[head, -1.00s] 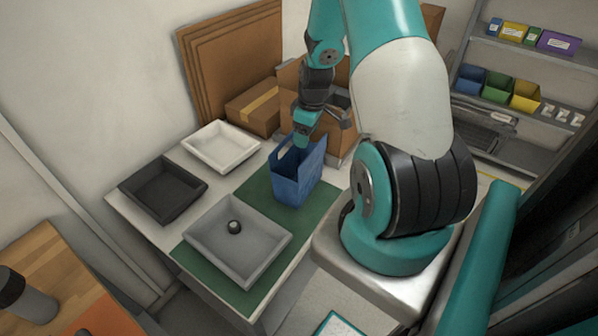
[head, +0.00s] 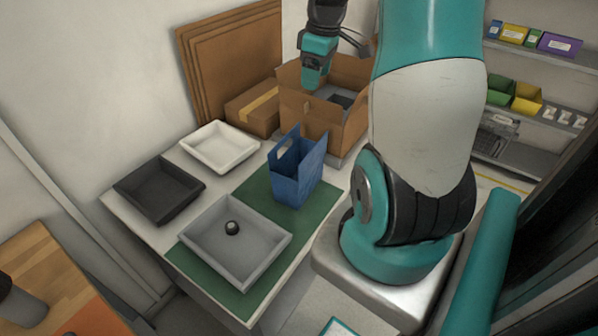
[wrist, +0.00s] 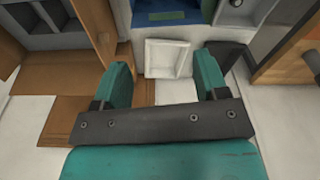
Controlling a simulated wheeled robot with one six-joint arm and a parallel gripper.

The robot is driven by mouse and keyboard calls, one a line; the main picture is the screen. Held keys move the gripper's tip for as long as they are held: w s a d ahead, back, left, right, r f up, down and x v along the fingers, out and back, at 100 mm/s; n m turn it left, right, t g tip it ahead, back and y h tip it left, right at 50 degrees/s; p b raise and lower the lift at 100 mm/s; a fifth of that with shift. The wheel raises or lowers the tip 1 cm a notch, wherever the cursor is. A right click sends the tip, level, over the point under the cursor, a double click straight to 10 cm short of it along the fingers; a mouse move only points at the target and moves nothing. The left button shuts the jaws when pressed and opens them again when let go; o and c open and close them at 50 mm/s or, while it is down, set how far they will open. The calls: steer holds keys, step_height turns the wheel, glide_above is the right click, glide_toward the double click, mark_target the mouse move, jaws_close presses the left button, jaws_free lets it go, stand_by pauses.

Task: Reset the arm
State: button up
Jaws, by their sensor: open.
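My gripper (head: 313,84) is raised above the open cardboard box at the back of the table in the head view. In the wrist view my gripper (wrist: 159,88) shows two teal fingers spread apart with nothing between them. Its fingers point down over the table from a height.
The table holds a blue holder (head: 297,178) on a green mat (head: 246,198), a grey tray (head: 205,262) with a small dark round part (head: 232,228), a black tray (head: 160,200) and a white tray (head: 222,158). An open cardboard box (head: 345,125) stands behind. Shelves (head: 540,130) are at right.

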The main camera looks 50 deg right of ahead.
stand_by(0.4)
steer(key=a+r+n+y+b, duration=0.2)
steer(key=a, duration=2)
steer(key=s+a+n+g+y+b, duration=0.1)
steer(key=s+a, duration=1.2)
steer(key=a, duration=0.4)
steer(key=shift+r+n+y, duration=0.4)
steer(key=shift+r, duration=0.05)
